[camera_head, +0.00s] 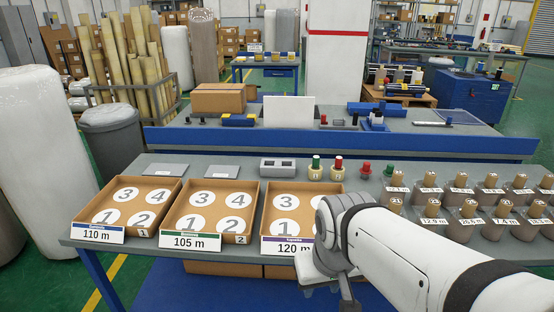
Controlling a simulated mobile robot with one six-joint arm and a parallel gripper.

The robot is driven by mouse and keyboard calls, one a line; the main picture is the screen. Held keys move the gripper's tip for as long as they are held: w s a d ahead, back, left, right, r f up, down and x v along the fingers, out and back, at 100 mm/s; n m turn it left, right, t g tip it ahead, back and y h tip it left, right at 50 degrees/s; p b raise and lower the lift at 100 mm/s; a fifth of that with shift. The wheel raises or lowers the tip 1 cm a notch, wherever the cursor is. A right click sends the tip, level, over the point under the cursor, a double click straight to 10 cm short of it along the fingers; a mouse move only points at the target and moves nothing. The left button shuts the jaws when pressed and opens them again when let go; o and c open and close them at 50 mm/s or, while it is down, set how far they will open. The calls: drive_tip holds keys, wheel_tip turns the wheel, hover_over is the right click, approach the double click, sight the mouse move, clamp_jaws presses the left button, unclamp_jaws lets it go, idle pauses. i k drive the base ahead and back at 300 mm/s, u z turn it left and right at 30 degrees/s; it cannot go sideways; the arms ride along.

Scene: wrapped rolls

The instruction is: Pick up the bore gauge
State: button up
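I cannot tell for sure which thing is the bore gauge. Small handled pieces stand at the back of the near table: a green-topped piece (316,163) and a red-topped piece (338,163) on round tan bases, then a smaller red piece (366,168) and a green piece (389,170) to their right. A grey block with two dark recesses (278,165) lies left of them. My gripper (345,296) is low at the table's front edge, in front of the 120 m tray and well apart from these pieces. My wrist hides much of it, so its fingers are unclear.
Cardboard trays marked 110 m (172,190), 105 m (168,229) and 120 m (268,222) line the table's left and middle. Several brown wrapped rolls with weight labels (433,208) crowd its right. A blue-edged bench (230,142) stands behind. My arm covers the front right.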

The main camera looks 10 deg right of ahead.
sight(316, 158)
drive_tip(key=z, duration=0.15)
drive_tip(key=i, duration=0.9)
drive_tip(key=u, duration=0.05)
